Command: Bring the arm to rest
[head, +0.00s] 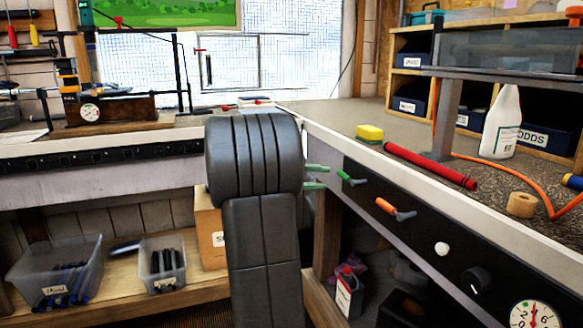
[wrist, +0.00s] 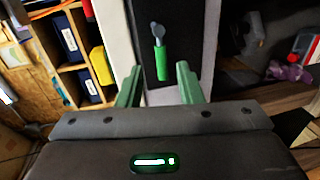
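My gripper shows at the right edge of my dark grey arm in the head view (head: 328,177), beside the front panel of the right bench. Its two green fingers are apart with nothing between them; they also show in the wrist view (wrist: 158,82). A green-handled lever (head: 347,177) on the black panel is just beyond the fingertips. In the wrist view the lever (wrist: 160,60) stands out ahead of the gap between the fingers. My arm hides the bench corner behind it.
The panel also carries an orange-handled lever (head: 390,207), a white knob (head: 441,249) and a gauge (head: 534,315). Clear bins (head: 60,270) stand on the lower left shelf.

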